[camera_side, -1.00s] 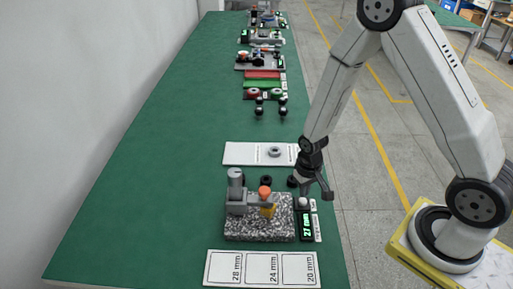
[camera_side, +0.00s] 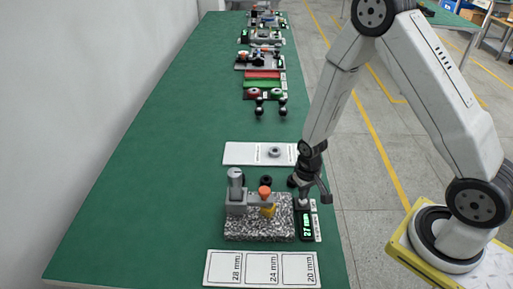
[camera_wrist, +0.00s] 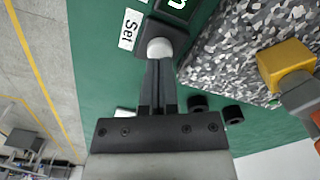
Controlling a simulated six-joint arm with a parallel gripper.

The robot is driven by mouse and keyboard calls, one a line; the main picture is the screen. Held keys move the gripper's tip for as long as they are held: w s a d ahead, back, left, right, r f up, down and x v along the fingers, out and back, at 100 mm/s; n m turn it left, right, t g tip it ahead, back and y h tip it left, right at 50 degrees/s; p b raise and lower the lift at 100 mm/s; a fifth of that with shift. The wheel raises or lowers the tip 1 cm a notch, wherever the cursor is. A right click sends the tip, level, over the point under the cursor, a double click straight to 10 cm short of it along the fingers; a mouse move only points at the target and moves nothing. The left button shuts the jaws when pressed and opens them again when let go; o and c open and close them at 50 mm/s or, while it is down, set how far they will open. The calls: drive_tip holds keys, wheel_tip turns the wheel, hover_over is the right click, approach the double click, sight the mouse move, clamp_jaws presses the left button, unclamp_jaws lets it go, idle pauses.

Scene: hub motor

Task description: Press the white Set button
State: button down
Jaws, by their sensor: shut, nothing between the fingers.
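The white Set button (camera_wrist: 159,47) is a round knob on a dark box, beside a white "Set" label (camera_wrist: 131,30) in the wrist view. My gripper (camera_wrist: 158,62) is shut and empty, and its fingertips are right at the button, overlapping its edge in the wrist view. I cannot tell whether they touch it. In the side view my gripper (camera_side: 306,199) points down at the box with the green "27 mm" display (camera_side: 307,227) and hides the button.
A speckled granite block (camera_side: 245,229) with a grey post and an orange-topped part stands left of the display. A card marked 28, 24 and 20 mm (camera_side: 262,284) lies in front. A white plate with a grey ring (camera_side: 240,152) lies behind. Dark rings (camera_wrist: 233,112) lie near the block.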

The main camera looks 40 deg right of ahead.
drive_tip(key=shift+f, duration=0.7)
drive_tip(key=shift+r, duration=3.55)
drive_tip(key=shift+r, duration=0.1)
wheel_tip(320, 180, up, 7)
drive_tip(key=s+a+r+n+t, duration=0.2)
drive_tip(key=s+r+n, duration=0.1)
drive_tip(key=s+r, duration=0.2)
drive_tip(key=shift+s+a+t, duration=0.15)
drive_tip(key=shift+t, duration=0.15)
